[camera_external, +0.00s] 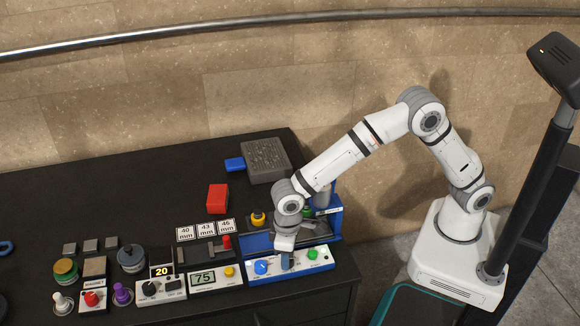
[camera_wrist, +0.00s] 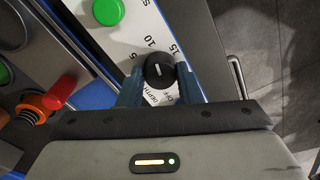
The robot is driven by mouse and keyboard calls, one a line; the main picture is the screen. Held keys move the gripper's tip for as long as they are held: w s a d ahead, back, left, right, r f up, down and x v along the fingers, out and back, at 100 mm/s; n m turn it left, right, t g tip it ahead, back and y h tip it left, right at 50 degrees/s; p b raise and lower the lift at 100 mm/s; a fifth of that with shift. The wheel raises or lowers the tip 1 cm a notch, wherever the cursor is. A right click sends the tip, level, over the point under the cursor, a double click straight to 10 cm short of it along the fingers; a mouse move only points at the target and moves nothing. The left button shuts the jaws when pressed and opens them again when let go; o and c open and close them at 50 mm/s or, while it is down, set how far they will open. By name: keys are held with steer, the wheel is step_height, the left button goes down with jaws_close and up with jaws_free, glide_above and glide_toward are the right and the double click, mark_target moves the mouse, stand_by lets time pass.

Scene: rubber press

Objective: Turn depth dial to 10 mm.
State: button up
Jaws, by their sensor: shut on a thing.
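The depth dial (camera_wrist: 160,71) is a round black knob on a white panel (camera_wrist: 203,38), with the numbers 5, 10 and 15 printed around it and "DEPTH" beneath. A short white line on its top points roughly up the picture, toward the side with the 10; its exact setting is hard to read. My gripper (camera_wrist: 160,82) has one blue finger on each side of the dial and is shut on it. In the external view, my gripper (camera_external: 287,261) points down at the white and blue control box (camera_external: 290,270) and hides the dial.
On the same box are a blue knob (camera_external: 261,267) left of my gripper and a green button (camera_external: 312,255) to its right. The press (camera_external: 328,201) stands close behind. Further left are a box with a display reading 75 (camera_external: 203,278) and a red lever (camera_external: 227,242).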

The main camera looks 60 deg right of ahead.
stand_by(0.4)
steer(key=o, duration=1)
steer(key=shift+c, duration=0.2)
steer(key=shift+r, duration=0.1)
steer(key=r, duration=0.7)
steer(key=shift+d+r+b, duration=0.2)
steer(key=shift+r+b, duration=0.1)
steer(key=shift+b, duration=0.1)
steer(key=shift+w, duration=0.1)
